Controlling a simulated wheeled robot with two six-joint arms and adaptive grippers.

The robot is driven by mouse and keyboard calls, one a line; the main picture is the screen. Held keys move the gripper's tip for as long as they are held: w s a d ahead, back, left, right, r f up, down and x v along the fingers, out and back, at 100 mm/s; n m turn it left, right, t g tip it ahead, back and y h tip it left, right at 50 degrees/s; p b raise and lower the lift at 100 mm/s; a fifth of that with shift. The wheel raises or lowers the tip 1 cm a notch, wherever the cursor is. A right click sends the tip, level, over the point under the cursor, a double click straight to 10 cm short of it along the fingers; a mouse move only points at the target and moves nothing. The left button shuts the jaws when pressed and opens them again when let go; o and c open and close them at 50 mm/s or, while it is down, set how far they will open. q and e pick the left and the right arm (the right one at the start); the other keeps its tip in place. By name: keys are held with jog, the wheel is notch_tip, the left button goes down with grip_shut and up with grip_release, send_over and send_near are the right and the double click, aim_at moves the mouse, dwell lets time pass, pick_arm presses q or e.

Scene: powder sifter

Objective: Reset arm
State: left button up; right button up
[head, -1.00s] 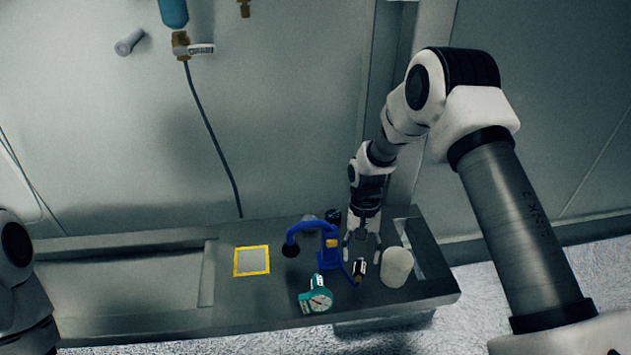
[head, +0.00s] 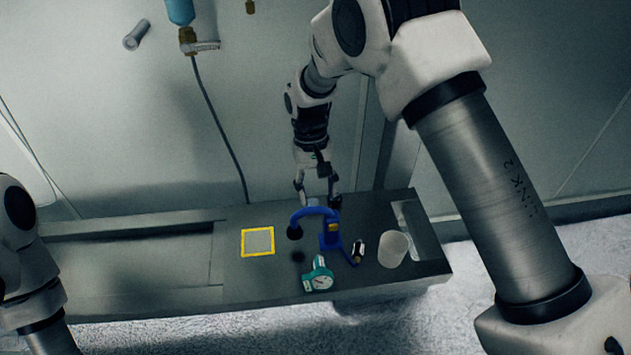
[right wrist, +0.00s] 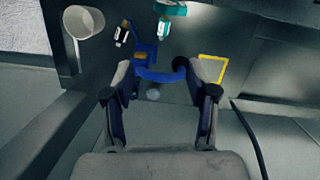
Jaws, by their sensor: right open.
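My right gripper (head: 318,198) is open and empty, held above the back edge of the bench behind the blue stand. In the right wrist view its two fingers (right wrist: 165,75) are spread, with the blue stand (right wrist: 152,62) seen between and beyond them. The blue stand (head: 328,234) has a curved arm with a black round end. In the head view the right gripper's fingertips overlap the top of the stand, and I cannot tell whether they touch. Of my left side only arm links (head: 25,250) show at the left edge; its gripper is out of view.
On the bench (head: 110,270) lie a yellow-framed square (head: 257,231), a teal gauge (head: 318,278), a small black-and-white item (head: 358,250) and a white cup (head: 393,248). A hose (head: 222,135) hangs down the back wall. The left part of the bench is clear.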

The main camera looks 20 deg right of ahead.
jog(key=shift+w+f, duration=0.1)
jog(key=shift+w, duration=0.15)
jog(key=shift+s, duration=0.15)
jog(key=s+d+f+g, duration=0.1)
jog(key=s+d+f, duration=0.1)
jog(key=s+f, duration=0.7)
jog(key=s+d+f, duration=0.1)
jog(key=s+f, duration=0.4)
jog(key=s, duration=0.9)
jog(key=s+d+f+g, duration=0.1)
jog(key=s+d+f, duration=0.1)
jog(key=s+f, duration=0.75)
jog(key=w+r+t, duration=0.1)
jog(key=t, duration=0.1)
jog(key=w+r+t, duration=0.1)
jog(key=w+t, duration=0.1)
jog(key=shift+w+r+n, duration=0.1)
jog(key=shift+r+n, duration=0.05)
jog(key=shift+n, duration=0.15)
